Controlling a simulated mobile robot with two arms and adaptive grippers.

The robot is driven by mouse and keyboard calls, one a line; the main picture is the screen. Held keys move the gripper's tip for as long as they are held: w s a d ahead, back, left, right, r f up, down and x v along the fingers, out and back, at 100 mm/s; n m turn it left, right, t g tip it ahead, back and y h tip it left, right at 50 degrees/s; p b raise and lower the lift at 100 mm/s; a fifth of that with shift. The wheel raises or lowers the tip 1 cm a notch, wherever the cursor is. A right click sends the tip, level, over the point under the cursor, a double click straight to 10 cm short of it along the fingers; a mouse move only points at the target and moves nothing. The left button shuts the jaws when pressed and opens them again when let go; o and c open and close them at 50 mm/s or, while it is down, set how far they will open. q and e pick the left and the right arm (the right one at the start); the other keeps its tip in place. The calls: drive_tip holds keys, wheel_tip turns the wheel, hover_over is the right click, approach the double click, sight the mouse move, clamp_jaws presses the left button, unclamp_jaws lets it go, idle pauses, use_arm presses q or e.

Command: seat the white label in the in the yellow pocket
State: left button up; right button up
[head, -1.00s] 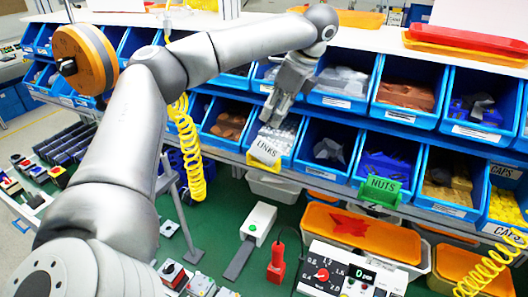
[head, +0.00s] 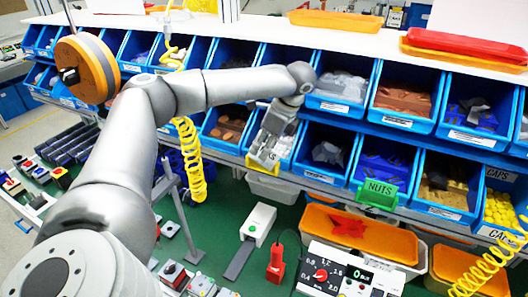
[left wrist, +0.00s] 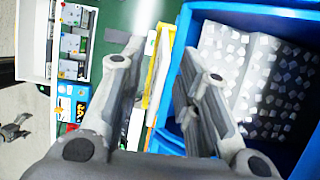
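The yellow pocket (head: 254,166) is on the front of a blue bin in the lower row; it also shows as a yellow strip beside the blue bin wall in the left wrist view (left wrist: 158,72). My right gripper is not in view.
The bin behind the pocket holds small white parts (left wrist: 275,85). A green NUTS holder (head: 378,193) is on a bin to the right. Below stand a white box (head: 258,223) and an orange bin (head: 360,236). A yellow coiled hose (head: 190,160) hangs at left.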

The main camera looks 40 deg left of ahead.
use_arm(q)
clamp_jaws()
drive_tip(key=shift+r, duration=0.1)
idle(0.3)
